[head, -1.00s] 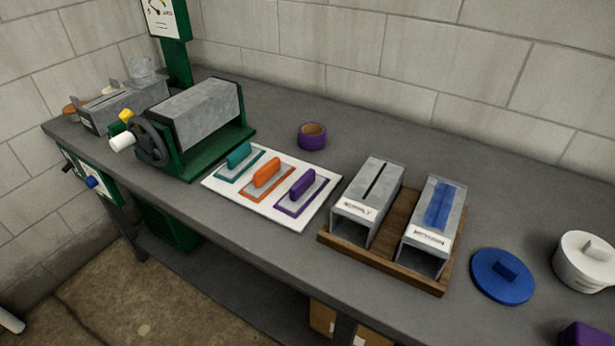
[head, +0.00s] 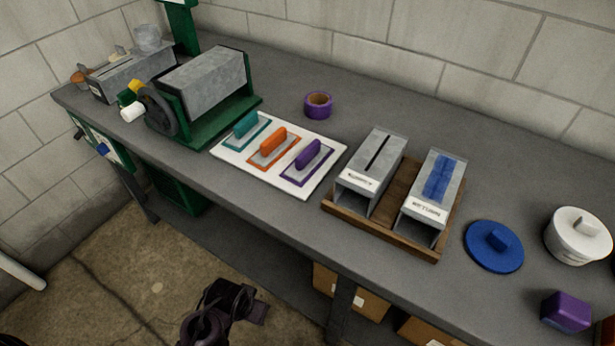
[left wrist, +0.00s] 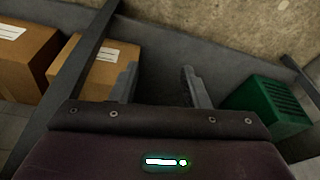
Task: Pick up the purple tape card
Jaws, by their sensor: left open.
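The purple tape card (head: 306,165) is a flat grey plate with a purple edge and an upright purple grip. It lies at the right end of a white board (head: 228,155) on the bench, beside an orange card (head: 272,149) and a teal card (head: 243,131). My left gripper (head: 248,303) is low in front of the bench, below its top and well away from the card. In the left wrist view its two fingers (left wrist: 158,87) are apart with nothing between them. My right gripper is not in view.
A wooden tray (head: 385,232) with two grey metal ducts stands right of the board. A purple tape roll (head: 318,107) sits behind it. A green-based roller machine (head: 205,125) stands left. A blue lid (head: 494,249), white pot (head: 577,238) and purple block (head: 566,311) are right. Cardboard boxes (left wrist: 105,66) are under the bench.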

